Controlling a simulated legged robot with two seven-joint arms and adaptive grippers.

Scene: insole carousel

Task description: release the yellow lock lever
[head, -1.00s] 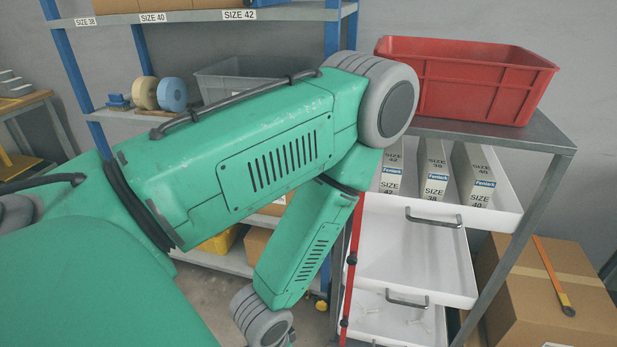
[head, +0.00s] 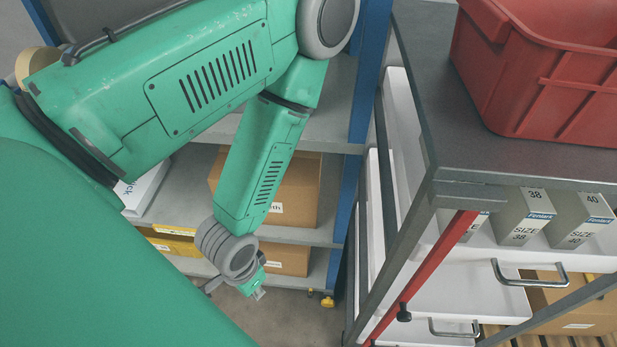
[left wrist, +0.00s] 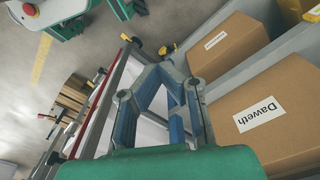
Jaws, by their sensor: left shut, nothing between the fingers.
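My left gripper (head: 258,293) hangs at the end of the green arm in the head view, in front of the shelving's lower boards. It is shut and empty; its blue-grey fingers meet in the left wrist view (left wrist: 162,74). A small yellow part (head: 328,301) shows low by the floor near the trolley's foot, to the right of the gripper and apart from it. In the left wrist view a yellow part (left wrist: 137,42) shows beyond the fingertips, at the far end of the trolley's red bar. I cannot tell for certain which is the lock lever. My right gripper is out of view.
The trolley (head: 440,120) stands on the right with a red crate (head: 540,80) on top and white drawers holding size boxes. Its red bar (head: 432,265) slopes down the near side. Shelving with cartons (head: 300,190) stands behind my arm. Bare floor shows between them.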

